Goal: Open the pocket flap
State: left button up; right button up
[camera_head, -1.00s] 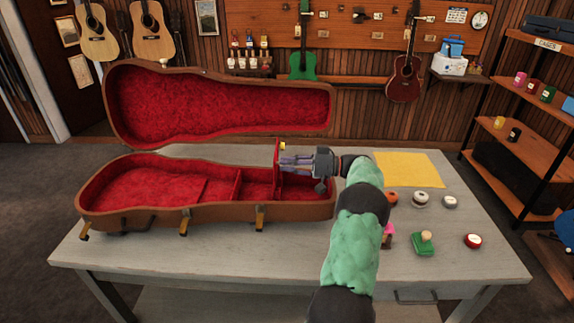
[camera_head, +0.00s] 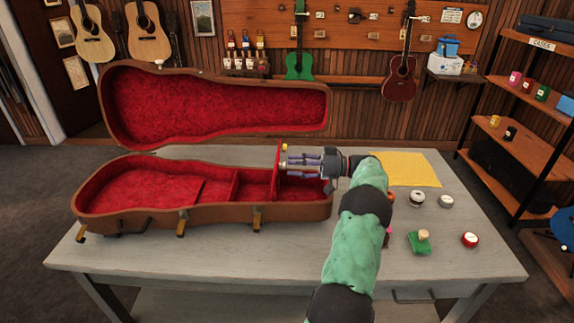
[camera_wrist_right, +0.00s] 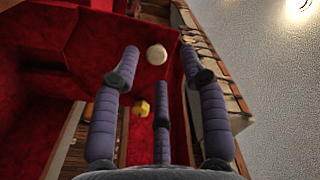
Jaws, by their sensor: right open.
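The brown instrument case (camera_head: 150,226) lies open on the table, its red-lined lid raised at the back. The red pocket flap (camera_head: 277,172) stands upright near the right end of the case, with a yellow knob (camera_head: 284,148) at its top. My right gripper (camera_head: 290,161) is open and empty, just right of the flap and above the end compartment. In the right wrist view, its spread fingers (camera_wrist_right: 160,85) show around the yellow knob (camera_wrist_right: 143,107). A pale round thing (camera_wrist_right: 156,54) shows beyond the fingers. Contact with the flap cannot be told. My left gripper is out of view.
The grey table (camera_head: 120,257) has a yellow cloth (camera_head: 408,169) at the back right. Several small round items, a green-based stamp (camera_head: 419,242) and a red-and-white tin (camera_head: 469,240) lie right of my arm. A shelf rack (camera_head: 515,150) stands further right.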

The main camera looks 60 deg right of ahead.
jog(key=v, duration=0.8)
jog(key=shift+s, duration=0.3)
jog(key=shift+d, duration=0.15)
